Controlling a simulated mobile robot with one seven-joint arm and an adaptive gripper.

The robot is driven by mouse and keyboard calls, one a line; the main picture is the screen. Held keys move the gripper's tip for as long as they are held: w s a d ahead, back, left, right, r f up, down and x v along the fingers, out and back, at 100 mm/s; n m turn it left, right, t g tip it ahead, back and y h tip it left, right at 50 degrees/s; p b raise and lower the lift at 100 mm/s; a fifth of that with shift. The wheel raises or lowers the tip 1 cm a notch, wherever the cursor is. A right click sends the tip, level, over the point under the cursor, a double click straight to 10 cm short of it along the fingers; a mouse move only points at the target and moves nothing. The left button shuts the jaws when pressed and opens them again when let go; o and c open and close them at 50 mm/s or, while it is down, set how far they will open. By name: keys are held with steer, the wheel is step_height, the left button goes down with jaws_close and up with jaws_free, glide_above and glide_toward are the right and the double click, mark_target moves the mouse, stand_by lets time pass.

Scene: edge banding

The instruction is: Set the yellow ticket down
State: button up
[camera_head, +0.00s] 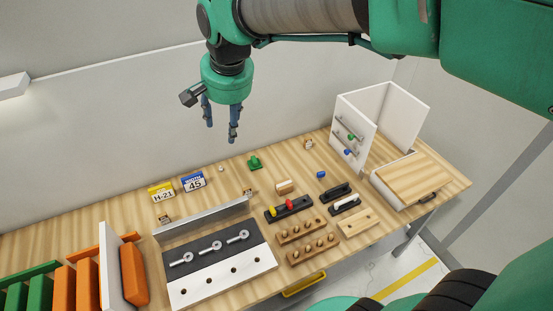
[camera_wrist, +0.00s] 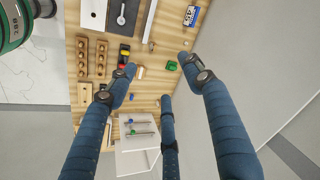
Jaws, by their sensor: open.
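The yellow ticket (camera_head: 161,191), marked H-21, stands on the wooden bench towards the back left, beside the blue ticket (camera_head: 194,181) marked 45. My gripper (camera_head: 221,134) is open and empty, high above the back of the bench, up and to the right of both tickets in the head view. In the wrist view my gripper's fingers (camera_wrist: 158,76) are spread with nothing between them. The blue ticket also shows at the top of the wrist view (camera_wrist: 191,15); the yellow ticket is not seen there.
A white and dark panel (camera_head: 216,262) with metal bolts lies at the front. Wooden peg blocks (camera_head: 313,247), a black holder (camera_head: 289,210), a green block (camera_head: 254,163) and a white cabinet (camera_head: 352,122) stand to its right. Orange and green pieces (camera_head: 84,278) stand at the left.

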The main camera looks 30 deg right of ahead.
steer(key=s+d+f+n+t, duration=0.1)
steer(key=s+d+n, duration=0.2)
steer(key=s, duration=0.8)
steer(key=s+d+f+n, duration=0.2)
steer(key=s+d+n, duration=0.1)
steer(key=s, duration=0.8)
steer(key=shift+d+t, duration=0.3)
steer(key=shift+t, duration=0.1)
step_height(320, 180, down, 13)
steer(key=b, duration=1.3)
stand_by(3.5)
